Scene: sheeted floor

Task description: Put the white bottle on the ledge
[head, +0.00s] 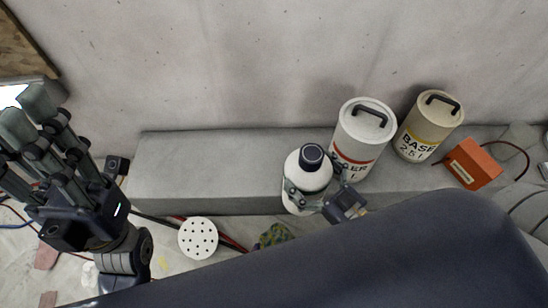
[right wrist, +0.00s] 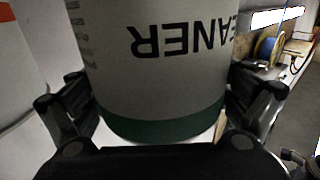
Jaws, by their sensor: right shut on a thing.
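The white bottle (head: 309,180) has a black cap and is upright in the middle of the head view. My right gripper (head: 318,199) is shut around its body. In the right wrist view the bottle (right wrist: 155,70) fills the space between the fingers, with upside-down "EANER" lettering and a dark green band. The grey ledge (head: 220,165) runs along the wall; the bottle overlaps its front part in the picture. I cannot tell whether its base touches the ledge. My left gripper (head: 28,116) is raised at the left, away from the bottle; its finger opening is unclear.
A white can with a red band (head: 362,138) and a cream "BASE" can (head: 428,127) stand on the ledge right of the bottle. An orange box (head: 472,164) is farther right. The ledge's left part is clear. A white perforated disc (head: 198,238) and cables lie on the floor.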

